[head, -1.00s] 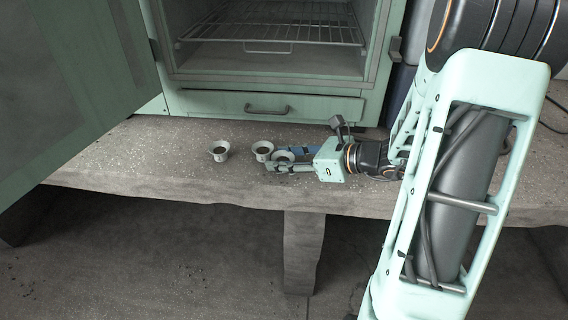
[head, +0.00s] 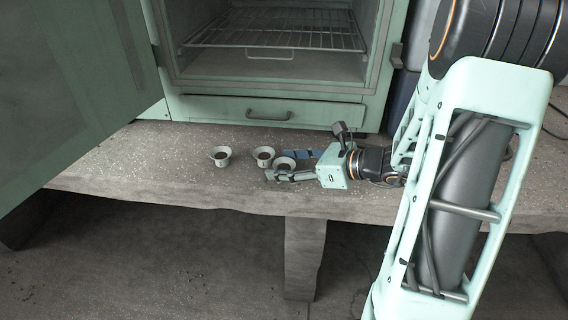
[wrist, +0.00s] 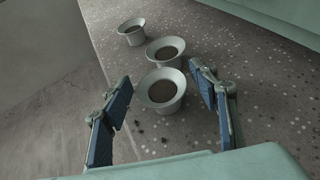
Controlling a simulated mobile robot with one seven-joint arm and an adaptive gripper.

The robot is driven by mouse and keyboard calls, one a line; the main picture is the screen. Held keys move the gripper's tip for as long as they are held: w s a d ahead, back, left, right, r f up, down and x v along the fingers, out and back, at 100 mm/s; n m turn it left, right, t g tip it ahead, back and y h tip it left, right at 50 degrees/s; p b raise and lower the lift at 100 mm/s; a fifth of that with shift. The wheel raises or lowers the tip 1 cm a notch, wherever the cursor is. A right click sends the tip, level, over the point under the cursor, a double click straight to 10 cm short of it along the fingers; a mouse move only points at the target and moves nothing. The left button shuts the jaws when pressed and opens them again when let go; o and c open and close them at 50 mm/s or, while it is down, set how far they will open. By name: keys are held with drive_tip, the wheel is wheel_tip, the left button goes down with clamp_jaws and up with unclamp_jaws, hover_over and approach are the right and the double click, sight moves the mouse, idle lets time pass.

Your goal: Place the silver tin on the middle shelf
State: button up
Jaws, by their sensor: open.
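Three small, pale grey flared tins with dark contents stand upright on the concrete bench: a left one (head: 221,157), a middle one (head: 264,157) and a right one (head: 285,164). They look alike, and I cannot tell which is meant as the silver tin. My gripper (head: 283,166) is low over the bench and open. In the wrist view, its fingers (wrist: 163,84) are apart, one on each side of the nearest tin (wrist: 161,98). I cannot tell whether they touch it. A wire shelf (head: 275,33) shows inside the open green cabinet; anything higher is cut off.
The cabinet's green door (head: 70,85) hangs open at the left, over the bench. A drawer with a handle (head: 269,115) is below the cabinet opening. The bench (head: 130,175) is clear left of the tins, and its front edge is close to them.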

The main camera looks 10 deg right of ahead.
drive_tip(key=p+v, duration=0.3)
drive_tip(key=v, duration=0.8)
drive_tip(key=shift+o, duration=0.5)
drive_tip(key=shift+s+d+r, duration=0.1)
drive_tip(key=shift+s+d, duration=0.05)
drive_tip(key=shift+d, duration=0.05)
drive_tip(key=p, duration=0.3)
drive_tip(key=shift+d+r, duration=0.2)
drive_tip(key=shift+r, duration=0.15)
drive_tip(key=p, duration=0.4)
drive_tip(key=shift+s+d+f, duration=0.1)
drive_tip(key=shift+d+f, duration=0.05)
drive_tip(key=shift+f, duration=0.25)
drive_tip(key=x, duration=0.5)
drive_tip(key=shift+s+f+b, duration=0.1)
drive_tip(key=shift+f+b, duration=0.05)
drive_tip(key=shift+b, duration=0.2)
drive_tip(key=shift+b+x, duration=0.7)
drive_tip(key=shift+x, duration=2.25)
drive_tip(key=shift+c, duration=0.2)
